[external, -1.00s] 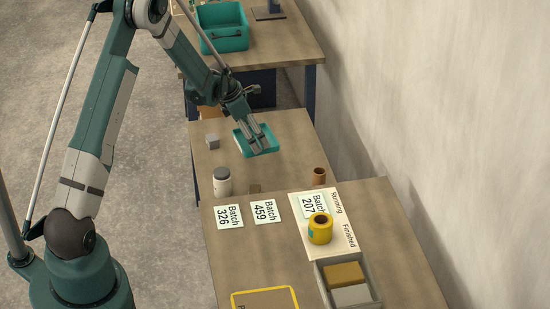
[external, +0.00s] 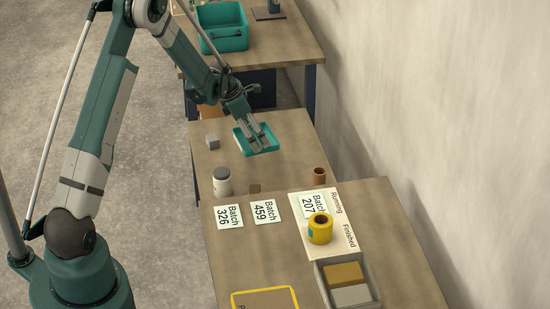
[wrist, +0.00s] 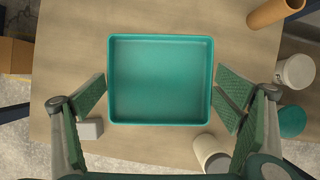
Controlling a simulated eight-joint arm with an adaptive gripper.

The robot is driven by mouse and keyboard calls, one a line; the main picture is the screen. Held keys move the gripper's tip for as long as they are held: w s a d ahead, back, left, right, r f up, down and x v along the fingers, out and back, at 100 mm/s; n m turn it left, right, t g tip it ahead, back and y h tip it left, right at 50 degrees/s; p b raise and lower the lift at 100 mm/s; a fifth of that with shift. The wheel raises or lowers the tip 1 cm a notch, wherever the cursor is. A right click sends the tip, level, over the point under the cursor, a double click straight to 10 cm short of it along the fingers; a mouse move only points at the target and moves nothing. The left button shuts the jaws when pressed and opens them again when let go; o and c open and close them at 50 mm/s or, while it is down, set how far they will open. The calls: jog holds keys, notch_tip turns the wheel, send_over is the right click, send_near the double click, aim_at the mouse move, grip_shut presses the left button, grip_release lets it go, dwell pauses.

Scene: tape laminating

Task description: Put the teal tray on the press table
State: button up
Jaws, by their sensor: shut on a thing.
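The teal tray (external: 240,138) is a shallow, empty square tray at the middle table in the external view. In the wrist view the tray (wrist: 160,80) lies flat between my two green-padded fingers. My gripper (external: 258,140) is shut on the tray, one finger at its left edge and one at its right edge. I cannot tell whether the tray touches the tabletop or is held just above it. No table is clearly labelled as the press table; the near table (external: 260,250) has a yellow-outlined area (external: 265,300), its lettering cut off.
A grey block (external: 212,140), a white jar (external: 222,183) and a brown tube (external: 319,176) stand around the middle table. The near table holds batch cards, a yellow tape roll (external: 320,229) and a grey bin (external: 372,300) of blocks. A teal crate (external: 222,38) stands on the far table.

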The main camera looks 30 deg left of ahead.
jog(key=s+d+r+m+g+h, duration=0.1)
jog(key=s+d+r+m, duration=0.4)
jog(key=s+d, duration=0.65)
jog(key=s+d+r+m+g, duration=0.1)
jog(key=s+d+r+m, duration=0.1)
jog(key=s+d+r, duration=0.75)
jog(key=s+d+r+m+g, duration=0.1)
jog(key=s+d, duration=0.4)
jog(key=s, duration=0.5)
jog(key=s+d+r+m+g+p, duration=0.1)
jog(key=s+d+m, duration=0.3)
jog(key=s, duration=0.7)
jog(key=s+d+r+m+g, duration=0.1)
jog(key=s+d+r+m, duration=0.1)
jog(key=s+d, duration=0.4)
jog(key=s+m, duration=0.1)
jog(key=s, duration=0.4)
jog(key=shift+d+h+p, duration=0.3)
jog(key=shift+p, duration=0.1)
jog(key=shift+f, duration=0.1)
jog(key=shift+f+b, duration=0.95)
jog(key=shift+f, duration=1.95)
jog(key=shift+f+b, duration=0.65)
jog(key=shift+f, duration=1.45)
